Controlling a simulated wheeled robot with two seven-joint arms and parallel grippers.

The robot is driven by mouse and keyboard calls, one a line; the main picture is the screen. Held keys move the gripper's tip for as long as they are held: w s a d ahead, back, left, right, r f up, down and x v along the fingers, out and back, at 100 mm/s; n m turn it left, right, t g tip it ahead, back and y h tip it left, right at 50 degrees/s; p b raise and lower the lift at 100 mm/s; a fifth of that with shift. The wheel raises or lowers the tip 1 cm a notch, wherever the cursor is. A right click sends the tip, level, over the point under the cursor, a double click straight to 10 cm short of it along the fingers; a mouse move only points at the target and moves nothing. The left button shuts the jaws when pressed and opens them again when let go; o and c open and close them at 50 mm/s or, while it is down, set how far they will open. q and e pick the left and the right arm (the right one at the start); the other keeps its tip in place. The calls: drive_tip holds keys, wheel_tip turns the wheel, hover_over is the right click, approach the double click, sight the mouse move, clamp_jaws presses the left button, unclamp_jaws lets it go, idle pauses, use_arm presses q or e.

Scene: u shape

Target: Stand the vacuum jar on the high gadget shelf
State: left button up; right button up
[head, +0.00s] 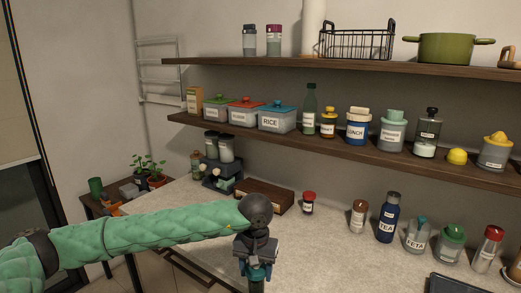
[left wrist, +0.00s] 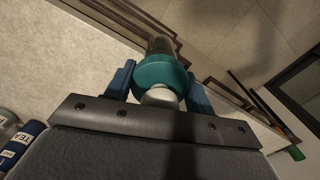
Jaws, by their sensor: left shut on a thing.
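My left gripper (head: 256,268) is over the counter, pointing down in the head view. In the left wrist view its blue fingers (left wrist: 160,88) are shut on a jar (left wrist: 162,73) with a teal lid, a pale knob and a darker clear body beyond; I take it for the vacuum jar. In the head view the arm and gripper hide most of it, and I cannot tell whether its base touches the counter. The upper shelf (head: 350,68) and the lower shelf (head: 340,149) run along the back wall. My right gripper is not in view.
The upper shelf holds two shakers (head: 262,40), a wire basket (head: 357,44) and a green pot (head: 446,48), with gaps between. The lower shelf is crowded with boxes and jars. On the counter stand a red-lidded jar (head: 309,203), a blue TEA bottle (head: 388,218) and several other jars.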

use_arm(q)
drive_tip(key=w+a+f+n, duration=0.1)
drive_tip(key=a+f, duration=0.1)
drive_tip(key=a, duration=0.7)
drive_tip(key=a+f+n, duration=0.2)
drive_tip(key=a, duration=0.8)
drive_tip(key=shift+w+a+b, duration=0.2)
drive_tip(key=shift+w+b, duration=0.2)
drive_tip(key=shift+b, duration=0.05)
drive_tip(key=shift+f, duration=0.15)
